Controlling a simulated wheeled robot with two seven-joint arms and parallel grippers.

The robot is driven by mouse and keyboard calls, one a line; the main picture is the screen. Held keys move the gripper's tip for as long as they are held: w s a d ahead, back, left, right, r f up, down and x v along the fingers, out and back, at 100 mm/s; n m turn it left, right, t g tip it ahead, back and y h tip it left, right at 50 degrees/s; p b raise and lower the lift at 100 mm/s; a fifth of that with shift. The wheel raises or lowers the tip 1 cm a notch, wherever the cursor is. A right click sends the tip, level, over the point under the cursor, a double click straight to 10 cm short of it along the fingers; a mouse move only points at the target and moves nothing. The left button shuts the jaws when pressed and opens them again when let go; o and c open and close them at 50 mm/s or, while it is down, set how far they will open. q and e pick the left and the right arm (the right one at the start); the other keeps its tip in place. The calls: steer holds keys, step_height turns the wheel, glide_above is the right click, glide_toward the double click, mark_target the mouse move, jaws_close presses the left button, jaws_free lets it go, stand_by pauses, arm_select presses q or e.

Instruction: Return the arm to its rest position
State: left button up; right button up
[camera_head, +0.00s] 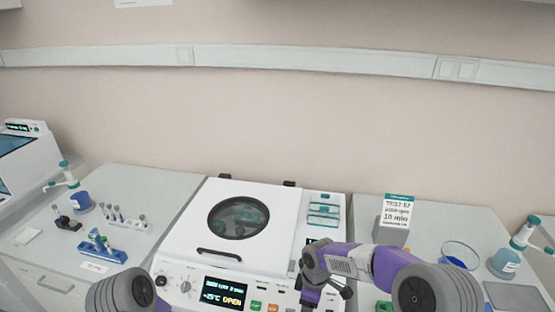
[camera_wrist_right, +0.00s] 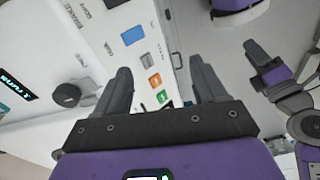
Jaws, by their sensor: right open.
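My right arm (camera_head: 345,262) reaches in from the right, its wrist hanging in front of the centrifuge's control panel. In the right wrist view my right gripper (camera_wrist_right: 160,82) is open, its two dark fingers apart with nothing between them. The panel with coloured buttons shows beyond the fingers. The centrifuge (camera_head: 180,235) is white, with a round window in its lid, and its display reads OPEN. My left arm (camera_head: 125,292) shows at the lower left; its gripper is outside the head view. A purple part with dark finger-like pieces shows at the right of the wrist view.
Left of the centrifuge are a blue tube rack (camera_head: 103,249) and a pale rack (camera_head: 128,218).

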arm_select(q)
step_height(320, 180, down, 6)
steer(key=w+b, duration=0.1)
steer(key=b, duration=0.4)
steer(key=shift+w+f+b, duration=0.15)
steer(key=shift+w+b, duration=0.05)
steer(key=shift+b, duration=0.1)
arm_select(e)
steer(key=s+f+m+y, duration=0.1)
steer(key=s+f+m, duration=0.7)
steer(key=f, duration=0.5)
steer(key=s+d+f+m+y, duration=0.1)
steer(key=s+f+m+y, duration=0.1)
steer(key=s+f+m, duration=0.7)
step_height(320, 180, down, 4)
steer(key=shift+s+t, duration=0.4)
steer(key=shift+s, duration=0.2)
